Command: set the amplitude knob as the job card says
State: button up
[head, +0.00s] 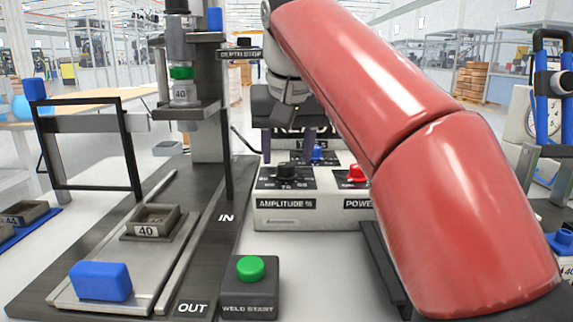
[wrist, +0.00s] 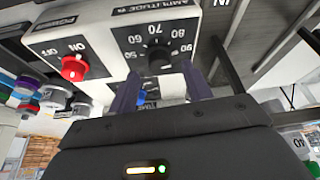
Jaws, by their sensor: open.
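The black amplitude knob (head: 286,170) sits on a dark dial plate atop a pale control box (head: 290,212) labelled "AMPLITUDE %". In the wrist view, which is upside down, the knob (wrist: 160,58) has scale numbers from 50 to 90 around it; its pointer setting is too dark to tell. My gripper (wrist: 162,88) is open, its two purple-grey fingers apart and pointing toward the knob. No readable job card shows.
A red power knob (head: 357,173) sits right of the amplitude knob, and a blue knob (head: 318,153) behind it. A press column (head: 207,130) stands left. A green weld start button (head: 250,268) is in front. A slide holds a tray (head: 150,222) marked 40.

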jog(key=shift+x, duration=1.1)
jog(key=c, duration=1)
jog(key=shift+o, duration=0.2)
